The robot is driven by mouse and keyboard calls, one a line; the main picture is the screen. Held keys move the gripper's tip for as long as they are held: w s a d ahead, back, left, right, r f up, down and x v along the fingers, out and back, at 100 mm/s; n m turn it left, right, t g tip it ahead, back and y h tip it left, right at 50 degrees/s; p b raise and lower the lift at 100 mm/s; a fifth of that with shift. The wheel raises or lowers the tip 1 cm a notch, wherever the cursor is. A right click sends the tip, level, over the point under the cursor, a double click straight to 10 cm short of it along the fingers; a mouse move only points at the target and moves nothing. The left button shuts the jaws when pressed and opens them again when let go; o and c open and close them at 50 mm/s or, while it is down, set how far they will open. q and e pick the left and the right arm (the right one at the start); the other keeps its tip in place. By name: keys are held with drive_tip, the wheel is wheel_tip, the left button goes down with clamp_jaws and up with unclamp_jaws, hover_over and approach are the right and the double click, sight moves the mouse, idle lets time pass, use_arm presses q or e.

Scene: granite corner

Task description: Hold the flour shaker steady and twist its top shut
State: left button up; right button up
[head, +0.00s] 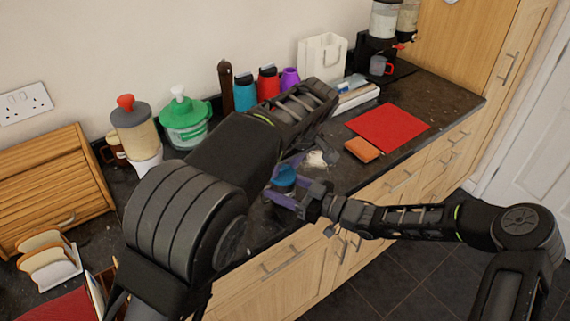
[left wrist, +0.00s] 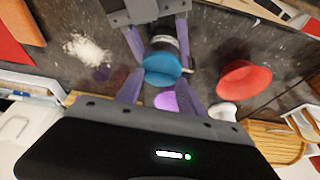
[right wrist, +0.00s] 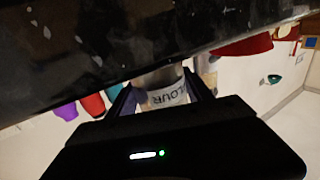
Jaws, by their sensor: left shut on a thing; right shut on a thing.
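The flour shaker stands on the dark counter with its blue top (head: 285,172) showing between my grippers in the head view. The blue top (left wrist: 163,67) sits between the purple fingers of my left gripper (left wrist: 160,92), which is shut on it from above. My right gripper (head: 283,196) is shut on the shaker's body from the front side. In the right wrist view the body's white label (right wrist: 167,96), with letters reading FLOUR, lies between the right fingers. Whether a gap remains under the top cannot be told.
White powder (head: 317,159) lies spilled beside the shaker. An orange item (head: 362,149) and a red mat (head: 388,127) lie to the right. Bottles, a green-lidded tub (head: 184,125) and a bread bin (head: 52,185) stand along the wall. A red bowl (left wrist: 244,79) is near the shaker.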

use_arm(q)
drive_tip(key=o, duration=1.4)
drive_tip(key=v, duration=1.2)
drive_tip(key=shift+a, duration=0.1)
use_arm(e)
drive_tip(key=o, duration=1.6)
